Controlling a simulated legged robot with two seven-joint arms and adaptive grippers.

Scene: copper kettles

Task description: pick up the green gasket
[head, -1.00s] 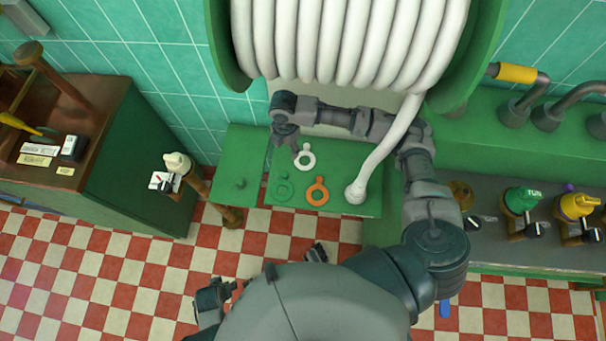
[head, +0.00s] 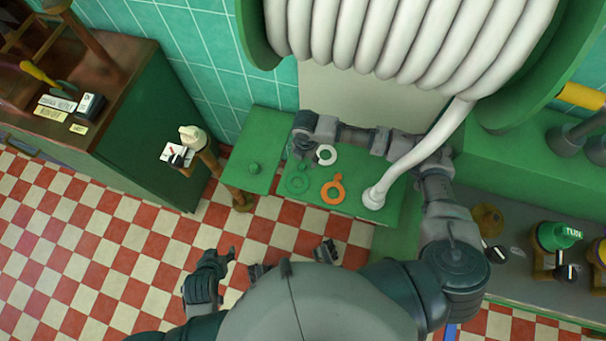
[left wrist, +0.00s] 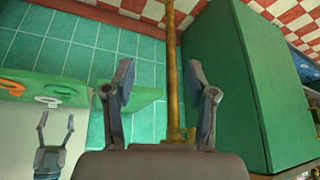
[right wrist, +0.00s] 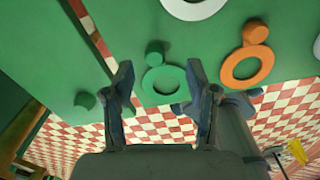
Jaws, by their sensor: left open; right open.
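The green gasket (head: 289,187) is a flat ring with a small round tab, lying on a green table (head: 355,212) of nearly the same colour. My right gripper (head: 299,152) is over the table, by the far side of the gasket in the head view. In the right wrist view the gasket (right wrist: 149,84) shows between and beyond the open, empty fingers of my right gripper (right wrist: 160,78). How high they are above it I cannot tell. My left gripper (head: 228,257) is open and empty, low and away from the table; its spread fingers (left wrist: 159,75) frame a thin post.
A white gasket (head: 334,156) and an orange gasket (head: 325,195) lie beside the green one. A thick white hose (head: 428,140) ends on the table's right. A green panel with a knob (head: 254,168) is to the left. A cabinet (head: 150,130) stands further left.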

